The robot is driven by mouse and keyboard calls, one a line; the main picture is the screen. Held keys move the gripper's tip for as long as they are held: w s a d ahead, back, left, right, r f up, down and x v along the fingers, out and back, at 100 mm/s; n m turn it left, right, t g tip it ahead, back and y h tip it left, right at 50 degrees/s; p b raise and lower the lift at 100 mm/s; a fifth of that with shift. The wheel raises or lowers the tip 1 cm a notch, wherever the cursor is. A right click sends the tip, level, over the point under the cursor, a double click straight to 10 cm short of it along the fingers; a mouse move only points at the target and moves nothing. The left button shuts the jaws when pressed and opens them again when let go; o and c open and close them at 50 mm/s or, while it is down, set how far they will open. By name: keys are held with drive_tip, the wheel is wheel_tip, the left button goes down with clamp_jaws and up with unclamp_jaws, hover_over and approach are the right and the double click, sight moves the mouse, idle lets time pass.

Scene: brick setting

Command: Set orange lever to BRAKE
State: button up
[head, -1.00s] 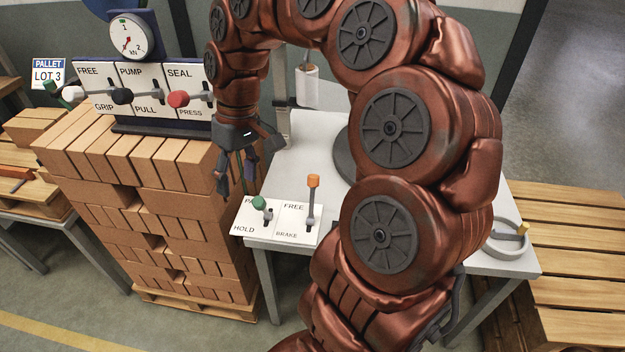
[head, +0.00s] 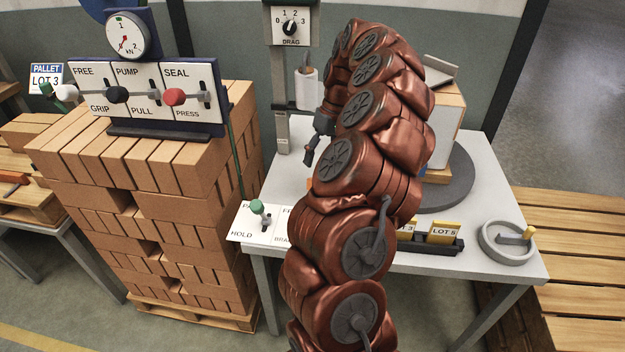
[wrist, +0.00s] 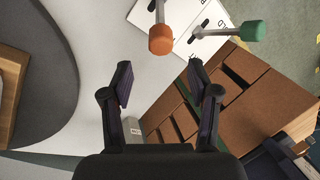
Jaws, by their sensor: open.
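The orange lever's knob (wrist: 160,40) shows in the wrist view, on a grey shaft rising from a white plate (wrist: 181,14). In the head view my arm hides nearly all of this lever, and only part of its FREE/BRAKE plate (head: 282,227) shows. My gripper (wrist: 160,75) is open and empty. In the wrist view the knob appears just beyond the gap between its fingertips, with no visible contact. In the head view my gripper (head: 312,150) is partly hidden behind my arm, above the white table.
A green-knobbed lever (head: 257,207) stands beside the orange one; it also shows in the wrist view (wrist: 253,31). A brick stack (head: 180,200) is left of the table (head: 470,262). A round turntable (head: 455,185) and a handwheel (head: 507,242) are to the right.

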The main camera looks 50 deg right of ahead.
drive_tip(key=shift+p+x, duration=0.5)
drive_tip(key=shift+x, duration=3.1)
drive_tip(key=shift+r, duration=0.1)
clamp_jaws()
